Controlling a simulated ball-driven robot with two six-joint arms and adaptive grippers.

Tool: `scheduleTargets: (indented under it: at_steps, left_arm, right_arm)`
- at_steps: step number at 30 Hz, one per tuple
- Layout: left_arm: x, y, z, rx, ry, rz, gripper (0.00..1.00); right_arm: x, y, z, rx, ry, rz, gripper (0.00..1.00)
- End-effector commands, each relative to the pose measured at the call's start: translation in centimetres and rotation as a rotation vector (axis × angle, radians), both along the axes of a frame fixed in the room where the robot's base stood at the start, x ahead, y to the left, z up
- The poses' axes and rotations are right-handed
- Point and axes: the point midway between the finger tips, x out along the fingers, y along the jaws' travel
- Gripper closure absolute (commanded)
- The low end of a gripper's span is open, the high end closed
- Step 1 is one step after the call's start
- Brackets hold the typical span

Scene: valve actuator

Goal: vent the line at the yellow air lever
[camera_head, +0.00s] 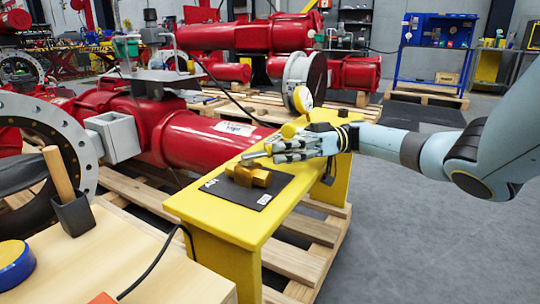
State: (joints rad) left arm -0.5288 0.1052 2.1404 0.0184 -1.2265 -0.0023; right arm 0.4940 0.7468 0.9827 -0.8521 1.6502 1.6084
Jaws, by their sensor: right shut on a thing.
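My right gripper (270,153) comes in from the right over the yellow stand (215,209). It is shut, with the yellow air lever (289,130) at its fingers. The fingers and wrist hide much of the lever, so its full angle is hard to read. My left gripper is not in view.
A red actuator (200,143) lies on wooden pallets behind the stand. A grey flange ring (85,150) stands at left. The floor at right is clear.

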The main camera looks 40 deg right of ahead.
Motion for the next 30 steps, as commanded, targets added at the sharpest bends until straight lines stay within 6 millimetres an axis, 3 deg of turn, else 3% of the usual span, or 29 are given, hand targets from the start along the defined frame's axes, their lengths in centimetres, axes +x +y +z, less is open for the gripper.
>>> scheduleTargets:
  at_steps: [10, 11, 16, 25, 30]
  left_arm:
    - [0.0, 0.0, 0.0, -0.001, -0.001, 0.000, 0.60]
    - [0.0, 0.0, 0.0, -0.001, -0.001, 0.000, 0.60]
    - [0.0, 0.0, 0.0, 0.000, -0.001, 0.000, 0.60]
    - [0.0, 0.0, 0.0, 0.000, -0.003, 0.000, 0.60]
    - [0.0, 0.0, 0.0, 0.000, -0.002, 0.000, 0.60]
  right_arm:
    - [0.0, -0.1, -0.1, -0.003, 0.003, -0.001, 1.00]
    - [0.0, -0.1, -0.1, -0.003, 0.003, -0.001, 0.72]
    - [0.0, -0.1, -0.1, -0.001, 0.003, -0.001, 0.50]
    - [-0.1, -0.4, -0.1, -0.002, 0.002, -0.001, 0.50]
    - [-0.8, -2.7, 0.0, -0.002, 0.003, -0.002, 0.50]
